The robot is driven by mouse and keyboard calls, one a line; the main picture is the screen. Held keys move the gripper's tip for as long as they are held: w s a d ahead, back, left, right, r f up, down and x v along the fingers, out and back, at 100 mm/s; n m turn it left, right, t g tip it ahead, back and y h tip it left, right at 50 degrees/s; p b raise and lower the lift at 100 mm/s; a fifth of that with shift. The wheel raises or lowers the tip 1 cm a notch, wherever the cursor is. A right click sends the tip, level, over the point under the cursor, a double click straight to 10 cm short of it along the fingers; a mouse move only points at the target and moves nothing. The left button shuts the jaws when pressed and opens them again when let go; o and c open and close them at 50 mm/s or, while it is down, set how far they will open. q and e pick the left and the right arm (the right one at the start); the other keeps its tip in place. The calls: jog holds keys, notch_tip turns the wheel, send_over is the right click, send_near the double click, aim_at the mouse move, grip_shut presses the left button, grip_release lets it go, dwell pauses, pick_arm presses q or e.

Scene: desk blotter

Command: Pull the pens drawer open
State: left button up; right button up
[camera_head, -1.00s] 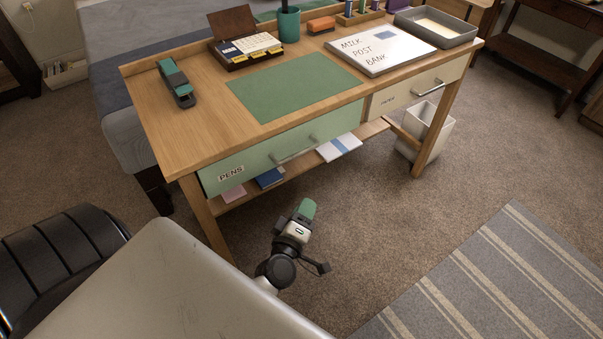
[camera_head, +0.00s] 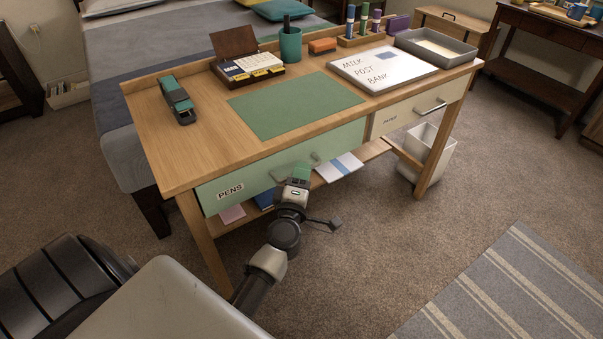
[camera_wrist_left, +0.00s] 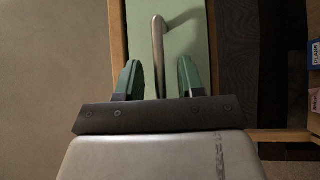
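The pens drawer (camera_head: 245,177) is the pale green front at the left of the desk, labelled PENS, and it looks closed. Its metal bar handle (camera_head: 318,157) is partly hidden behind my left gripper (camera_head: 300,172) in the head view. In the left wrist view the handle (camera_wrist_left: 158,50) stands upright in the picture, ahead of and between the two green fingers of the left gripper (camera_wrist_left: 157,78). The fingers are apart, with a gap between them. Whether the handle's near end lies between the fingertips is hard to tell. My right gripper is not in view.
The desk top (camera_head: 165,140) carries a stapler (camera_head: 177,100), a green blotter (camera_head: 295,104), a whiteboard (camera_head: 382,68) and a grey tray (camera_head: 437,48). A paper drawer (camera_head: 400,115) is to the right. A low shelf holds books (camera_head: 338,167). Carpet in front is free.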

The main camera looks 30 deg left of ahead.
pick_arm(q)
jog(key=shift+w+a, duration=0.15)
jog(key=shift+w, duration=0.15)
grip_shut()
dwell(0.3)
